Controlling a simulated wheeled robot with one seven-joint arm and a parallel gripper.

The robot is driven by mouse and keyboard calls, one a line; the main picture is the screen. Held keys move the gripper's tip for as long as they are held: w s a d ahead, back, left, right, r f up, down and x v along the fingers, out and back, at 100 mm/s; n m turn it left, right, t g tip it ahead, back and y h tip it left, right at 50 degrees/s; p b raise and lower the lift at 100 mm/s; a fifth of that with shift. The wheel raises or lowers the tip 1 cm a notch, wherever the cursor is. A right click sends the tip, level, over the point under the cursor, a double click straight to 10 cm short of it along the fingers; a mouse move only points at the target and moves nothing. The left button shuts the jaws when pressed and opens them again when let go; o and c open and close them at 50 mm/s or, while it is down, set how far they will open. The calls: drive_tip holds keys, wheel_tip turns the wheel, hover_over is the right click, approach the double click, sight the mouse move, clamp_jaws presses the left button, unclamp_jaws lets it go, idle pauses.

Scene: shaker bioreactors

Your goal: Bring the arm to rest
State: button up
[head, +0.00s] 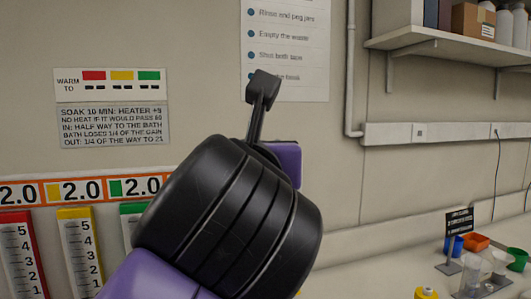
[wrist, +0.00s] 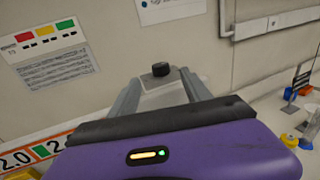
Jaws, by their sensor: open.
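My gripper (head: 262,88) is raised in the middle of the head view, in front of the wall. Thick black and purple parts of my arm fill the lower middle and hide most of the gripper. In the wrist view my gripper (wrist: 158,77) shows two grey fingers spread apart, so it is open. A small dark block (wrist: 160,69) shows between the fingertips; I cannot tell what it is. I see nothing gripped between the fingers.
A wall shelf (head: 440,38) with boxes and bottles is at upper right. The counter (head: 350,280) at lower right carries coloured cups, clear vessels and a small black sign (head: 459,222). Coloured scales (head: 80,255) and a colour chart (head: 108,85) are on the left.

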idle(0.4)
drive_tip(key=s+d+r+n+t+h, duration=0.3)
drive_tip(key=s+r+n+t, duration=0.3)
drive_tip(key=n, duration=0.4)
drive_tip(key=s+d+f+n+g+y, duration=0.15)
drive_tip(key=s+f+n+y, duration=0.25)
drive_tip(key=f+n, duration=0.7)
drive_tip(key=s+d+f+n+y, duration=0.2)
drive_tip(key=s+f+n+y, duration=0.25)
drive_tip(key=f+n, duration=0.55)
drive_tip(key=s+d+f+n+g+y, duration=0.15)
drive_tip(key=s+f+n+y, duration=0.25)
drive_tip(key=f+n, duration=0.7)
drive_tip(key=s+d+f+m+g+h, duration=0.3)
drive_tip(key=s+d+f, duration=0.3)
drive_tip(key=s+f, duration=0.4)
drive_tip(key=s+d+f+m+g+h, duration=0.2)
drive_tip(key=s+d+f+h, duration=0.4)
drive_tip(key=s+f, duration=0.4)
drive_tip(key=s+g, duration=0.1)
drive_tip(key=s, duration=0.2)
drive_tip(key=shift+d+m, duration=0.35)
drive_tip(key=shift+m, duration=0.05)
